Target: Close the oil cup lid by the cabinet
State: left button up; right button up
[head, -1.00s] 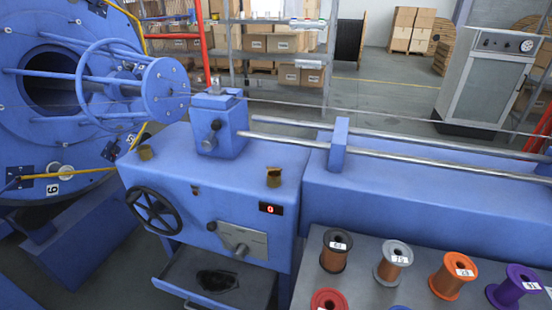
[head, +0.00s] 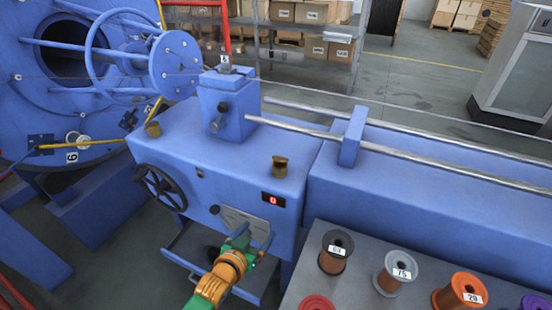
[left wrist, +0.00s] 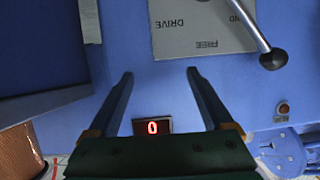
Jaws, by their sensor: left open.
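Two small brass oil cups stand on top of the blue machine housing (head: 235,150). One cup (head: 280,167) is near the front right edge, above the red digit display (head: 269,199). The other cup (head: 153,129) is at the left end. The near cup has a wider, uneven top; I cannot tell its lid angle for sure. My left gripper (head: 252,241) is open and empty in front of the housing's front face, below the near cup. In the left wrist view its open fingers (left wrist: 160,74) flank the display (left wrist: 152,127). No cup shows there. My right gripper is not in view.
A black handwheel (head: 160,188) and a lever plate (left wrist: 203,27) are on the front face. A table (head: 345,290) with several wire spools is at right. A grey cabinet (head: 515,75) stands at the back right. Steel rods (head: 420,160) run along the machine.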

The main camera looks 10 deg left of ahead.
aim_at(276, 160)
pick_arm(q)
jog(key=w+d+r+t+h, duration=0.1)
jog(key=w+r+t, duration=0.1)
jog(key=r, duration=0.7)
jog(key=w+d+r+t+h, duration=0.1)
jog(key=r+t, duration=0.1)
jog(key=r, duration=0.7)
jog(key=x, duration=0.7)
jog(key=shift+w+a+r, duration=0.15)
jog(key=shift+r, duration=0.1)
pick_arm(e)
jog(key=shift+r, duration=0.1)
